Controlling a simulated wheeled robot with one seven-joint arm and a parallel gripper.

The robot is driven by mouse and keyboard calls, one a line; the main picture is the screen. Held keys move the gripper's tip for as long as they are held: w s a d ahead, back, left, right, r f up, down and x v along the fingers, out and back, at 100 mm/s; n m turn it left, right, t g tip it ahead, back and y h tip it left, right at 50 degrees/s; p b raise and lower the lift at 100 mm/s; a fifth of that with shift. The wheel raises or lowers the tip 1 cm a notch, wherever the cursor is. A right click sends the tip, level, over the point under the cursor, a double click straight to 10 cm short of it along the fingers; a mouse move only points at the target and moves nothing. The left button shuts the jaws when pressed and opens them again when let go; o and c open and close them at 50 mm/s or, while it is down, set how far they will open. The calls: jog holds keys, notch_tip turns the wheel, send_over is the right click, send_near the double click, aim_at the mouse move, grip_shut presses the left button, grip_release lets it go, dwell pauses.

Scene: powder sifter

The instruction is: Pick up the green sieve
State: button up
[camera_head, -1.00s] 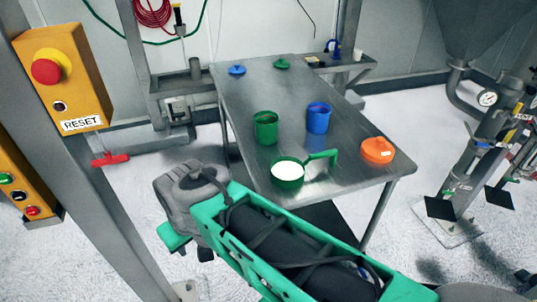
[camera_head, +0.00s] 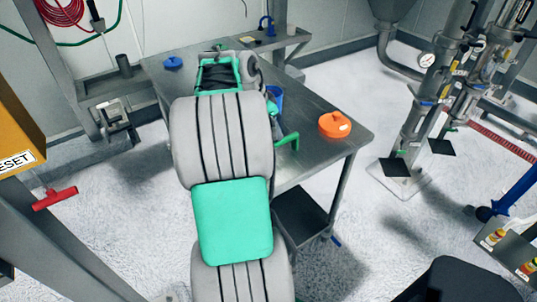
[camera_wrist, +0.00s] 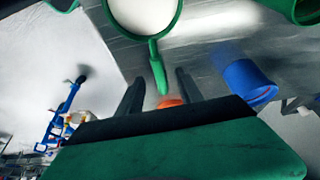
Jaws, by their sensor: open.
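The green sieve (camera_wrist: 152,48) is a round ring with a white inside and a straight handle, at the top of the wrist view. Its handle (camera_wrist: 157,70) points towards my gripper (camera_wrist: 159,78). My gripper is open, with one dark finger on either side of the handle's end in the picture. I cannot tell whether the handle is at finger depth.
The metal table (camera_head: 308,112) holds an orange lidded container (camera_head: 334,124), a blue cup (camera_wrist: 248,82) and a blue lid (camera_head: 172,63). A green cup (camera_wrist: 302,8) is at the wrist view's top right. A lower shelf (camera_head: 302,215) sits under the table.

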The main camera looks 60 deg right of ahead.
jog(key=x, duration=0.4)
jog(key=p+x, duration=0.1)
jog(key=x, duration=0.3)
jog(key=shift+s+d+r, duration=0.1)
jog(key=shift+s, duration=0.1)
grip_shut()
dwell(0.4)
